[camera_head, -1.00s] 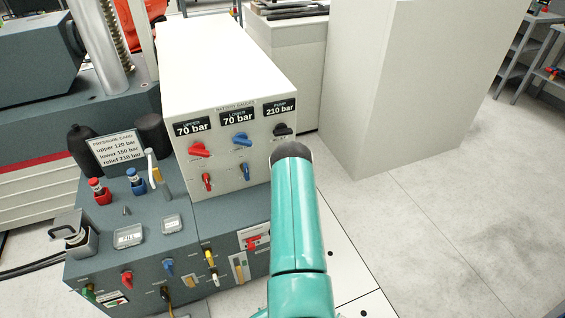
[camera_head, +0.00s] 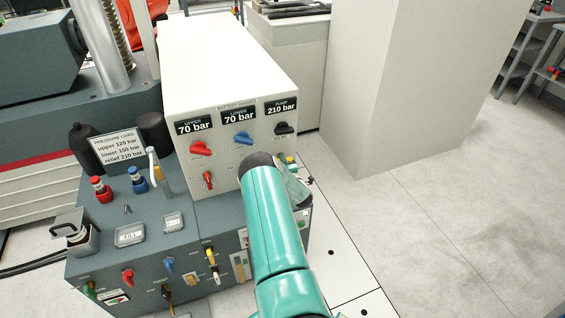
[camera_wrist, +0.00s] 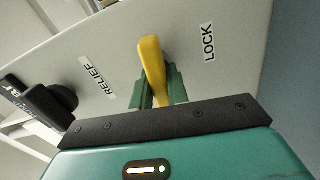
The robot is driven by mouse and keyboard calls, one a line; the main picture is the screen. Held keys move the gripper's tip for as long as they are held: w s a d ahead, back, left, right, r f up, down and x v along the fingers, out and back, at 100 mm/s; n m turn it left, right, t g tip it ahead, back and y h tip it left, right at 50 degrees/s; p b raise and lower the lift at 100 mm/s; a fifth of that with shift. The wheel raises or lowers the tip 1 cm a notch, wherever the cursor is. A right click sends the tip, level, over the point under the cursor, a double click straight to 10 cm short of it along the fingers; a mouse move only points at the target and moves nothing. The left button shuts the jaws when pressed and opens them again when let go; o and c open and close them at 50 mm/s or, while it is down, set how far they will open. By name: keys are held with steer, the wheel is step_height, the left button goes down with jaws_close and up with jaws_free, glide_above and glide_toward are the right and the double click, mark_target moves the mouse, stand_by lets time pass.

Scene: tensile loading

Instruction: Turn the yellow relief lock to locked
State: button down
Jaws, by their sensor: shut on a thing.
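The yellow relief lock (camera_wrist: 151,56) is a slim lever on a pale panel in the wrist view. It stands between a RELIEF label (camera_wrist: 96,76) on the left and a LOCK label (camera_wrist: 208,42) on the right, its far end leaning slightly left. My gripper (camera_wrist: 159,82) has its green fingers on both sides of the lever and is shut on it. In the head view my teal arm reaches to the right end of the white gauge box (camera_head: 225,100). My gripper is partly hidden there behind the arm, and I cannot make out the lever's angle.
A black knob (camera_wrist: 48,104) sits left of the lock in the wrist view. Red (camera_head: 201,148) and blue (camera_head: 243,138) knobs are on the box front, with the pump knob (camera_head: 284,128) at right. A pressure card (camera_head: 119,146) stands at left. Floor at right is clear.

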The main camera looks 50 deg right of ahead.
steer(key=shift+f+n, duration=0.1)
steer(key=shift+n, duration=0.5)
steer(key=shift+s, duration=0.1)
steer(key=c, duration=1.4)
jaws_free()
steer(key=shift+o, duration=0.2)
steer(key=v, duration=1.3)
steer(key=shift+s+a, duration=0.2)
steer(key=shift+s, duration=0.1)
